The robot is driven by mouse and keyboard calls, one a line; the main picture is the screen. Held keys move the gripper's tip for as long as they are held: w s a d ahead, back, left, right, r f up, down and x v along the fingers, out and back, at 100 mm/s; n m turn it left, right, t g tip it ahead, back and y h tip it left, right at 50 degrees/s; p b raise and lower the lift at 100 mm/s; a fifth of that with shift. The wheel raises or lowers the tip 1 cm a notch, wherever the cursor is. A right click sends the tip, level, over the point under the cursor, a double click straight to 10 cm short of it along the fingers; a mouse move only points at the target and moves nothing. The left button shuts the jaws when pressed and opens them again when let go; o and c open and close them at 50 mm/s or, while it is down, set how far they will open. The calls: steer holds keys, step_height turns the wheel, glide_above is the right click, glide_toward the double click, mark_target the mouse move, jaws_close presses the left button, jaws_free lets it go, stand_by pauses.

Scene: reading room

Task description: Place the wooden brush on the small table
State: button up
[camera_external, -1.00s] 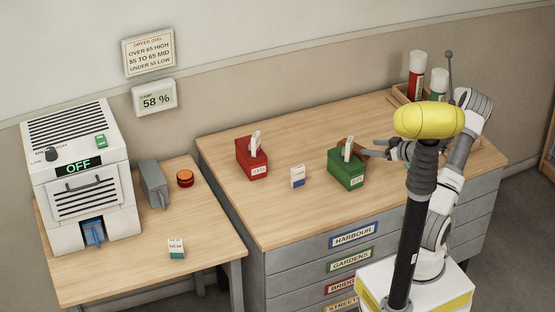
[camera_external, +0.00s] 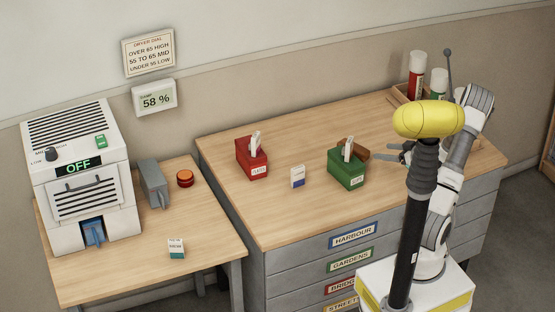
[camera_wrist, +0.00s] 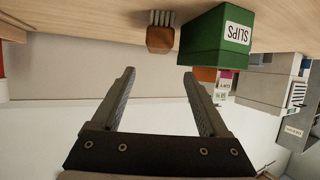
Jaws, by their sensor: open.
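The wooden brush (camera_external: 360,151) lies on the long drawer cabinet's top, just behind the green box (camera_external: 348,171), which partly hides it. In the wrist view, which is upside down, the brush (camera_wrist: 160,40) shows its brown end, with pale bristles toward the tabletop, beside the green SLIPS box (camera_wrist: 215,42). My gripper (camera_external: 386,152) is open and empty, to the right of the brush and apart from it. Its two fingers (camera_wrist: 159,73) are spread in the wrist view. The small table (camera_external: 125,277) stands at the left.
A white dryer (camera_external: 90,215) marked OFF, a grey device (camera_external: 152,182), a red button (camera_external: 185,178) and a small teal-white box (camera_external: 176,248) occupy the small table. A red box (camera_external: 252,162) and a blue-white block (camera_external: 297,177) stand on the cabinet. The small table's front is mostly clear.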

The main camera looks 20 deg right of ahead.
steer(key=s, duration=0.1)
steer(key=b, duration=0.2)
glide_toward(360, 149)
steer(key=x, duration=0.6)
steer(key=shift+s+a+f, duration=0.2)
steer(key=shift+a+f, duration=0.05)
steer(key=shift+r+b+x, duration=0.1)
steer(key=shift+b+x, duration=0.05)
steer(key=shift+x, duration=1.4)
steer(key=shift+r+b+x, duration=0.15)
steer(key=shift+x, duration=1.4)
steer(key=shift+w+d, duration=0.1)
steer(key=shift+d, duration=0.05)
jaws_close()
